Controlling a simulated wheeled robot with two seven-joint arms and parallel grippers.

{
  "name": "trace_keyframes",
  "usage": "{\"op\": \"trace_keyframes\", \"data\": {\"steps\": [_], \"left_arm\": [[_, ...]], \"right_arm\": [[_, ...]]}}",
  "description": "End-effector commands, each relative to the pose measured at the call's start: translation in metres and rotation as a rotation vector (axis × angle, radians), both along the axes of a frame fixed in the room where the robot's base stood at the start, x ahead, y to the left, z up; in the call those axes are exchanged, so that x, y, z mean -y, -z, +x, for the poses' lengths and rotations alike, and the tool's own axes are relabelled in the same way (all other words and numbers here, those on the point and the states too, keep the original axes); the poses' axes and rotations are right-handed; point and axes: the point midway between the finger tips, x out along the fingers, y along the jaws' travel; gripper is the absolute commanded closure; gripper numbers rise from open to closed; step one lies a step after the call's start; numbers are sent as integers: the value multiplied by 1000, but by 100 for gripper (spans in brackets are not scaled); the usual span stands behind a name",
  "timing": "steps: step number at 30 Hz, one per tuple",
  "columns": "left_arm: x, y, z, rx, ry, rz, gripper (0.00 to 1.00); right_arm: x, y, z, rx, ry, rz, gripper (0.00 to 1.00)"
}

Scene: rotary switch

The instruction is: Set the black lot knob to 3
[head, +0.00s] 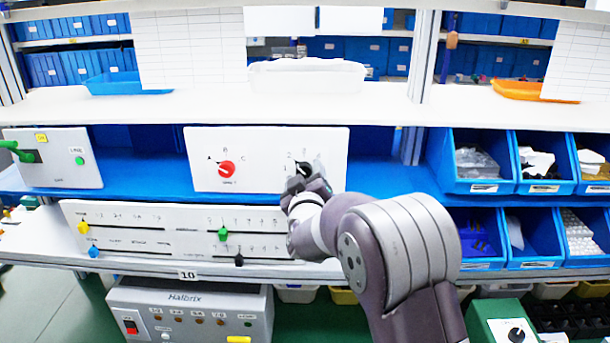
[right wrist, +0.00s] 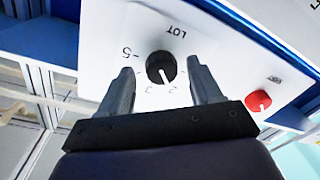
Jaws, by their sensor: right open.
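The black lot knob (head: 303,169) is on the right side of a white panel (head: 265,152) on the middle shelf. In the right wrist view the knob (right wrist: 160,67) appears upside down, with the word LOT and printed numbers around it. Its white pointer mark seems to point toward the 2, beside the 3. My right gripper (right wrist: 160,75) is open, with one finger on each side of the knob; I cannot tell whether they touch it. In the head view the right gripper (head: 306,180) covers the knob's lower part. My left gripper is not in view.
A red knob (head: 227,169) is on the same panel, left of the black one; it also shows in the right wrist view (right wrist: 258,101). A slider panel (head: 150,229) lies below. A grey box with a green handle (head: 52,158) stands left. Blue bins (head: 484,187) stand right.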

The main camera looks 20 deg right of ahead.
Motion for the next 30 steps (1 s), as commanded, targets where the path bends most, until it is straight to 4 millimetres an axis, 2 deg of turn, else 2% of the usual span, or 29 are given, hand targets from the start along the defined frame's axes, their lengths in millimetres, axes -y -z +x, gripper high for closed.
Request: {"op": "trace_keyframes", "data": {"steps": [1,6,13,17,30], "left_arm": [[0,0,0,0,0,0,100],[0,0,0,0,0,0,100],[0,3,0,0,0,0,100],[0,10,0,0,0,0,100],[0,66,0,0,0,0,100]], "right_arm": [[0,0,0,0,0,0,36],[-1,0,0,-1,-1,0,91],[0,2,0,1,-1,7,92],[0,5,0,15,-1,35,92],[-1,11,0,150,-2,320,92]]}}
